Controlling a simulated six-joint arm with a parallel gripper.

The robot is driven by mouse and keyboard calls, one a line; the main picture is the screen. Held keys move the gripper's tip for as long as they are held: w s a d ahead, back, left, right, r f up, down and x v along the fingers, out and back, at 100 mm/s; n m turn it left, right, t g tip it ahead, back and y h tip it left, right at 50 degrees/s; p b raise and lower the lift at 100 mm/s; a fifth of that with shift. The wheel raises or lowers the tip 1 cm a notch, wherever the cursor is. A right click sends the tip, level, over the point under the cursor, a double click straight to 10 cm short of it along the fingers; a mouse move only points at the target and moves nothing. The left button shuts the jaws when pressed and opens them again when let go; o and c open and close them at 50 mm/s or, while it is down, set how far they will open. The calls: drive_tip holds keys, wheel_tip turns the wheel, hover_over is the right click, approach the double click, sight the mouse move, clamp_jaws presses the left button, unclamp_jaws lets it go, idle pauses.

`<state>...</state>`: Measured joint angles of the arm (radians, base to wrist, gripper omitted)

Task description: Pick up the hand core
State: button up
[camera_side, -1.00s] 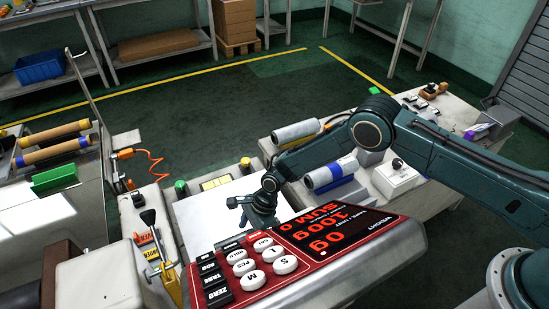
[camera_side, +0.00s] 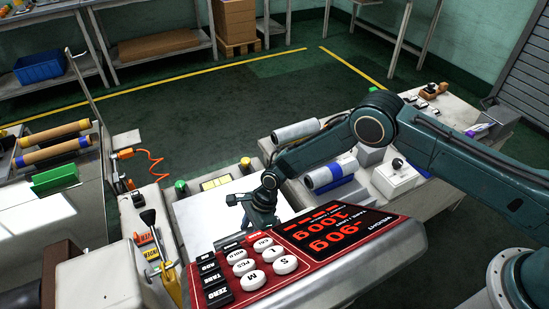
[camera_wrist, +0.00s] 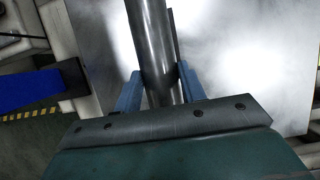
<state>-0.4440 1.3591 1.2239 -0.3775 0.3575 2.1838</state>
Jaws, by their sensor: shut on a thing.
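The hand core is a dark grey tube (camera_wrist: 148,28) in the wrist view. It runs from the top edge down between the two blue fingers. My gripper (camera_wrist: 160,75) is shut on it, one finger on each side. In the side view my gripper (camera_side: 260,212) points down over the pale plate, behind the red scale panel. The core cannot be made out in the side view, where the panel covers the area below my gripper.
The pale flat plate (camera_side: 200,225) lies below my gripper. Rolls (camera_side: 330,172) and a white device (camera_side: 396,178) sit on the bench to the right. A lever (camera_side: 150,225) stands at left.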

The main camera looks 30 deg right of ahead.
sight(250, 230)
wheel_tip(250, 230, up, 19)
idle(0.6)
drive_tip(key=shift+d, duration=0.1)
idle(0.6)
drive_tip(key=s+d+f, duration=0.1)
drive_tip(key=d+f, duration=0.1)
drive_tip(key=d, duration=0.9)
drive_tip(key=s+d+f, duration=0.2)
drive_tip(key=d, duration=0.9)
drive_tip(key=s+d+f, duration=0.1)
drive_tip(key=d+f, duration=0.1)
drive_tip(key=d, duration=1)
drive_tip(key=shift+s+f, duration=0.25)
drive_tip(key=shift+f, duration=0.05)
drive_tip(key=shift+f, duration=0.1)
drive_tip(key=shift+f, duration=5.1)
